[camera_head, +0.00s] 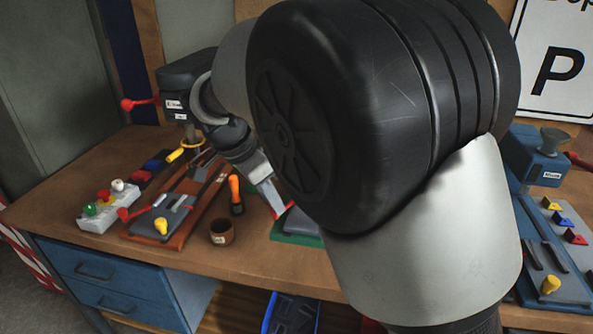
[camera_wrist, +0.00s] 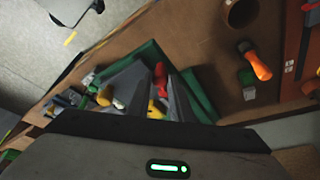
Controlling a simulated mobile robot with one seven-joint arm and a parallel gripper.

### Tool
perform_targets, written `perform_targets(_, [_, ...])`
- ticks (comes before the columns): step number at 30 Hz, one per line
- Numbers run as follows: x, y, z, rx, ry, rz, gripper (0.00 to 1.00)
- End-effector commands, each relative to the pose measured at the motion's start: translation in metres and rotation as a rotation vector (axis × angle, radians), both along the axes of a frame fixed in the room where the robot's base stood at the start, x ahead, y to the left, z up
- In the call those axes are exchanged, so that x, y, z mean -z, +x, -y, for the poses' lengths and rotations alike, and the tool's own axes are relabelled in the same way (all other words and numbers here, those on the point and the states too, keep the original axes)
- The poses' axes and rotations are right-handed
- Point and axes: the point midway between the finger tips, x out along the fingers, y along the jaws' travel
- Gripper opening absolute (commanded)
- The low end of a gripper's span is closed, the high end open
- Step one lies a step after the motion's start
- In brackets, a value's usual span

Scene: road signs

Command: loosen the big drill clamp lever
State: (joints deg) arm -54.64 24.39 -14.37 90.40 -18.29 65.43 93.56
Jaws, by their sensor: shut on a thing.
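My gripper (camera_head: 272,202) reaches down behind my arm to a grey fixture on a green base (camera_head: 297,238). In the wrist view its two fingers (camera_wrist: 167,80) are close together over that green base (camera_wrist: 197,97). They are shut on a part with yellow (camera_wrist: 162,93) showing between them. Its shape is mostly hidden, so I cannot tell whether it is the clamp lever.
At left a dark drill press (camera_head: 185,90) stands over a red base (camera_head: 172,240) with a grey clamp plate. A button box (camera_head: 107,207), brown cup (camera_head: 222,232) and orange screwdriver (camera_head: 235,193) are near. A blue drill press (camera_head: 540,155) stands at right. Bare bench lies along the front.

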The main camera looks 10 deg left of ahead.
Motion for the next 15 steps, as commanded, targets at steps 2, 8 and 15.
perform_targets(2, [-0.0015,0.0017,-0.0023,0.024,0.001,0.001,0.0])
perform_targets(8, [-0.0014,0.003,-0.0044,0.062,0.002,0.002,0.0])
perform_targets(15, [-0.0012,0.0034,-0.0048,0.068,0.003,0.002,0.0])
